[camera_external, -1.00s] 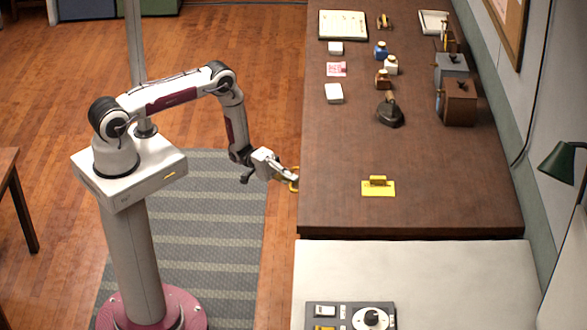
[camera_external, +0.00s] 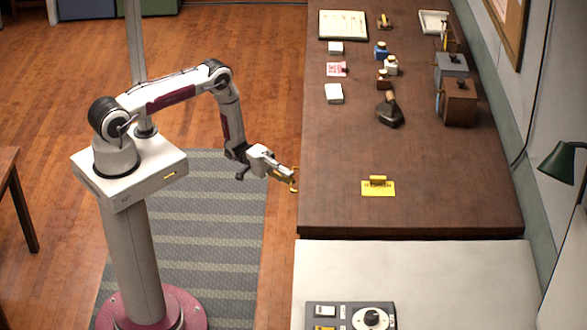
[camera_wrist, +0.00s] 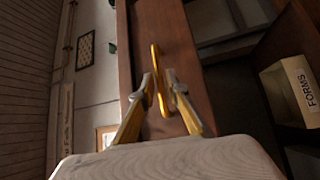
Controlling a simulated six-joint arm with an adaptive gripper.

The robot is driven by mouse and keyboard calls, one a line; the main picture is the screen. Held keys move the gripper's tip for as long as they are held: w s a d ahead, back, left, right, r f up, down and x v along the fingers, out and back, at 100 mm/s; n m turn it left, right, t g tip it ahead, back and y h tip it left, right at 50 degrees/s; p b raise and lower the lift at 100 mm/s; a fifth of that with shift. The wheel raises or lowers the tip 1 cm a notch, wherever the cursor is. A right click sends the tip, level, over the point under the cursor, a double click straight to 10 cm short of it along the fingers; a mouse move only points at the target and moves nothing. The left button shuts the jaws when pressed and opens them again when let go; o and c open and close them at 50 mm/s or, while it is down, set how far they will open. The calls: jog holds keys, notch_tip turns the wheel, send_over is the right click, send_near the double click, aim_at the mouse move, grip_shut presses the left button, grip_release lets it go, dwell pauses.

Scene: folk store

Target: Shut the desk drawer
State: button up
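My gripper (camera_wrist: 160,78) is at the left edge of the brown desk (camera_external: 450,195) in the external view. In the wrist view its two fingers stand on either side of a slim brass handle (camera_wrist: 157,60). The handle runs up and down in the picture in front of a brown wooden front (camera_wrist: 185,50). The fingertips are close to the handle, but I cannot tell whether they press on it. The drawer's side and inside are not visible, so I cannot tell how far it stands out.
A yellow sign (camera_external: 378,188) lies on the desktop, with ink bottles (camera_external: 381,52) and an iron (camera_external: 390,112) farther back. In the wrist view, a box marked FORMS (camera_wrist: 292,88) sits in a dark recess on the right. A striped rug (camera_external: 225,225) covers the floor.

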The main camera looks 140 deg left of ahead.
jog(key=s+f, duration=0.1)
jog(key=s, duration=0.8)
jog(key=shift+f, duration=0.1)
dwell(0.6)
